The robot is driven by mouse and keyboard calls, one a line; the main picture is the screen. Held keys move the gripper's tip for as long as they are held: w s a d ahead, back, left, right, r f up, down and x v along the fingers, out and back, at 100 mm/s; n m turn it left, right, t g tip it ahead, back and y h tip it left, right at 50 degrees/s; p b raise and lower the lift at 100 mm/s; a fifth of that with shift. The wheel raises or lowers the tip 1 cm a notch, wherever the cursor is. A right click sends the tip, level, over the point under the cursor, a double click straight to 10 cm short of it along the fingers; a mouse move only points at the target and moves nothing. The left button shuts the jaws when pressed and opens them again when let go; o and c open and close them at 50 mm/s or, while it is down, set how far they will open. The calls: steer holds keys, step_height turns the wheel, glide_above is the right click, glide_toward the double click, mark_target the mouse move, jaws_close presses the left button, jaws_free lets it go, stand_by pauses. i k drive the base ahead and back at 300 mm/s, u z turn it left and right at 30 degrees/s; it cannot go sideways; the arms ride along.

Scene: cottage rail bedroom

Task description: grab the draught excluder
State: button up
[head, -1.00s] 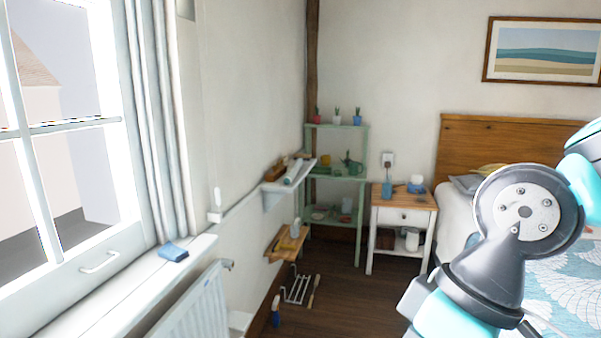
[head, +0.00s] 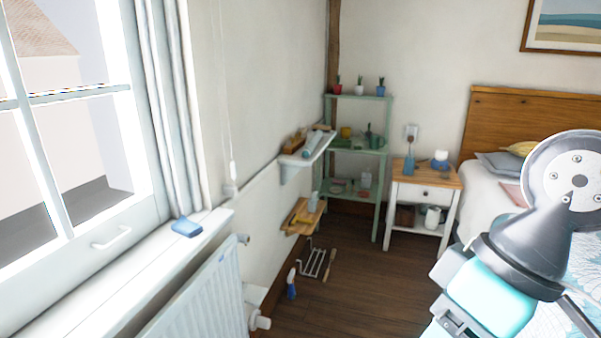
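I cannot pick out the draught excluder for certain in the head view. A pale roll-like thing (head: 313,143) lies on the upper wall shelf (head: 290,169), too small to identify. My arm shows at the lower right, in front of the bed, but its gripper fingers are not in the picture.
A window sill with a blue cloth-like item (head: 187,228) and a white radiator (head: 200,293) line the left. A green shelf unit (head: 384,190), a nightstand (head: 426,179) and the bed (head: 487,192) stand behind. A wire rack (head: 312,262) and a spray bottle (head: 291,284) are near the wall; dark floor (head: 360,290) is open.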

mark_target(308, 149)
steer(key=z, duration=0.3)
steer(key=i, duration=1.85)
steer(key=u, duration=0.25)
steer(key=i, duration=2)
steer(key=u, duration=0.6)
